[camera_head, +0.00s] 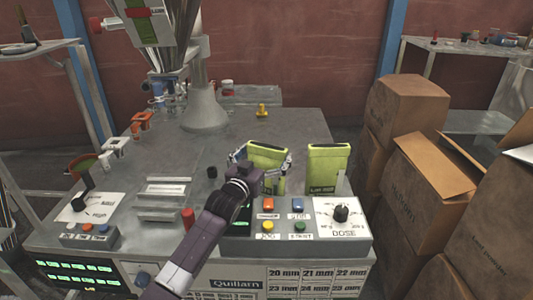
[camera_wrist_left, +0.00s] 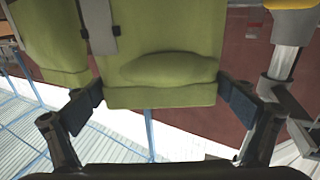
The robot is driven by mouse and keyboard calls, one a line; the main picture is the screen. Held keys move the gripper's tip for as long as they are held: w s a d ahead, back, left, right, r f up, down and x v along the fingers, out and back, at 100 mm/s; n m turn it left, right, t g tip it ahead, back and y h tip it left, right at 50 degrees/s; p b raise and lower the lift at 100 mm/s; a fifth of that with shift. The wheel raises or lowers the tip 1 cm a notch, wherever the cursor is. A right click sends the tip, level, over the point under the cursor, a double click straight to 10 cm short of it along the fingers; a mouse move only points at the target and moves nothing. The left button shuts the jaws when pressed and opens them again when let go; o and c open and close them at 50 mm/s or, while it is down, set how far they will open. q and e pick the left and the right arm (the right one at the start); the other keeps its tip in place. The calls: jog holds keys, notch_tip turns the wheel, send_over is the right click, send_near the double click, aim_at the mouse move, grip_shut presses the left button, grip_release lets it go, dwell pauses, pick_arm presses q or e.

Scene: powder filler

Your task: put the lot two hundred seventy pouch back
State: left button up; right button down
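Two yellow-green pouches stand upright side by side behind the control panel in the head view. My left gripper (camera_head: 263,160) has one finger on each side of the left pouch (camera_head: 266,153); in the left wrist view (camera_wrist_left: 161,95) both pads meet the sides of this pouch (camera_wrist_left: 165,30), and the grip looks closed on it. My gripper and wrist hide much of its front and any label. The right pouch (camera_head: 327,165) stands free, with a small "Lot" label whose number I cannot read surely. It also shows at the left of the wrist view (camera_wrist_left: 45,35). My right gripper is out of view.
The control panel (camera_head: 268,244) with coloured buttons and a dose dial (camera_head: 341,213) lies in front of the pouches. The filler column (camera_head: 204,105) stands behind to the left. Cardboard boxes (camera_head: 405,110) crowd the right side. The table behind the pouches is mostly clear.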

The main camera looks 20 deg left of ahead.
pick_arm(q)
jog(key=shift+r, duration=0.15)
jog(key=shift+s, duration=0.25)
jog(key=s+a+p, duration=0.1)
jog(key=s+p, duration=0.1)
jog(key=s, duration=0.9)
jog(key=shift+s+a, duration=0.2)
jog(key=shift+s, duration=0.05)
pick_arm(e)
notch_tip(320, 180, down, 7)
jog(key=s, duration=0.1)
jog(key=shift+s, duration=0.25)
